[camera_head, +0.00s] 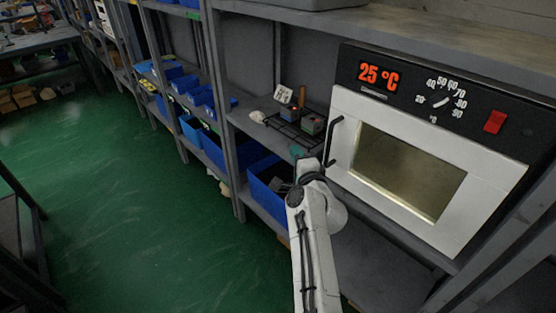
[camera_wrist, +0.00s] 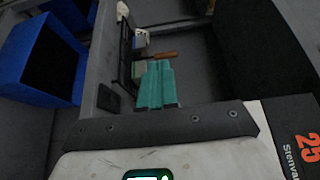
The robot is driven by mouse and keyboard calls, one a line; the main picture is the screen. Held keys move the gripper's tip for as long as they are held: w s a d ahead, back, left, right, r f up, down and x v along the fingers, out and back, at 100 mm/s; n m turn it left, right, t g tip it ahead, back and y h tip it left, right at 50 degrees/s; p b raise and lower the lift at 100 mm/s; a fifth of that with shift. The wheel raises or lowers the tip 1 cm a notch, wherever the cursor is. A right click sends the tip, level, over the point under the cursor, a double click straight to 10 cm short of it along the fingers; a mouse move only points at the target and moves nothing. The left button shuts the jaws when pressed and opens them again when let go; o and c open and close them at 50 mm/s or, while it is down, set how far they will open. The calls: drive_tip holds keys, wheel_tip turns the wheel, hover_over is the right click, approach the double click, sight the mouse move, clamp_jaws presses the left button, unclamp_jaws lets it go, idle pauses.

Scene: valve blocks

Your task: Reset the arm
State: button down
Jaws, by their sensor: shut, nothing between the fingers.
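My white arm reaches up from the bottom of the head view, in front of the oven and shelf. My gripper (camera_head: 297,151) has teal fingers, mostly hidden behind the wrist in the head view. In the wrist view the teal fingers of my gripper (camera_wrist: 158,66) lie side by side, shut and empty. The rack (camera_wrist: 125,48) also shows in the wrist view, beside an orange-brown handle (camera_wrist: 165,54).
A white-fronted oven (camera_head: 395,195) stands right of my arm, its door shut and its display reading 25 °C. Blue bins (camera_head: 265,190) fill the lower shelves, and one bin (camera_wrist: 40,60) shows in the wrist view. The green floor (camera_head: 120,190) at left is open.

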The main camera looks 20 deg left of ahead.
drive_tip(key=s+a+p, duration=0.1)
drive_tip(key=s+a, duration=0.3)
drive_tip(key=s, duration=0.1)
drive_tip(key=s+d+f+n+g+h, duration=0.25)
drive_tip(key=s+d+f, duration=0.25)
drive_tip(key=d, duration=0.5)
drive_tip(key=s+d+f+n+g+h, duration=0.1)
drive_tip(key=s+d+f+n+g, duration=0.15)
drive_tip(key=s+d+f, duration=0.55)
drive_tip(key=s+d+f+n+g+h, duration=0.2)
drive_tip(key=s+d+f+n, duration=0.1)
drive_tip(key=d, duration=0.9)
drive_tip(key=s+d+n+g+h, duration=0.1)
drive_tip(key=s+d+g, duration=0.3)
drive_tip(key=s, duration=1.2)
drive_tip(key=s+d+f+n+g+h, duration=0.1)
drive_tip(key=s+d+n+g+h, duration=0.1)
drive_tip(key=s+d, duration=0.6)
drive_tip(key=s+g, duration=0.1)
drive_tip(key=s, duration=0.6)
drive_tip(key=shift+s+f+n+g, duration=0.15)
drive_tip(key=shift+s+n+g, duration=0.25)
